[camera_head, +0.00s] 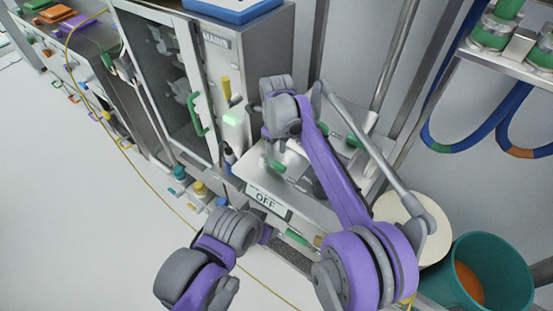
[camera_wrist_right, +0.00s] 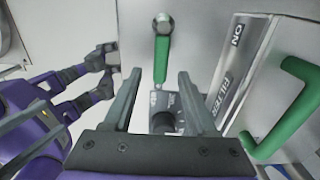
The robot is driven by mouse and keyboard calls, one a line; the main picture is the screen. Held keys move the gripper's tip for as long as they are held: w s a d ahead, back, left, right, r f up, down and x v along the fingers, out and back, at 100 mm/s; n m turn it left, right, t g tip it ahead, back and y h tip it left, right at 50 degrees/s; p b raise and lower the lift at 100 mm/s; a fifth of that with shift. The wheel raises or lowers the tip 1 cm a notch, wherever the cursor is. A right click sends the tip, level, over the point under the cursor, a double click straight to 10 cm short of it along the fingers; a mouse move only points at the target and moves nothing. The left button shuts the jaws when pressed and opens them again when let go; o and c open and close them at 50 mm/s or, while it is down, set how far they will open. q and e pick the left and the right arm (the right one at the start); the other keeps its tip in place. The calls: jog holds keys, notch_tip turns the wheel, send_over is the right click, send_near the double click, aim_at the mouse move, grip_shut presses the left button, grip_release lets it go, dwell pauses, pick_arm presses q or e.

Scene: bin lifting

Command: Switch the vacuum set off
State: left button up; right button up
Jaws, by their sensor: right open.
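The vacuum set (camera_head: 262,182) is the pale box at the middle of the head view, with a label reading OFF (camera_head: 265,199) on its front edge. My right gripper (camera_head: 269,150) is over it, partly hidden by its own arm. In the right wrist view, its two grey fingers (camera_wrist_right: 160,105) are spread apart with nothing held. A green lever (camera_wrist_right: 162,60) with a round metal pivot lies ahead, between the finger lines. Whether the fingers touch it cannot be told.
A cabinet (camera_head: 165,70) marked MAINS, with a glass door and green handle, stands to the left. A green loop handle (camera_wrist_right: 290,110) is close by the right finger. A teal bin (camera_head: 490,270) stands at lower right. A yellow cable crosses the open floor.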

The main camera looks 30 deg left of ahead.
aim_at(277, 164)
notch_tip(277, 164, up, 6)
jog(key=shift+r, duration=0.15)
dwell(0.3)
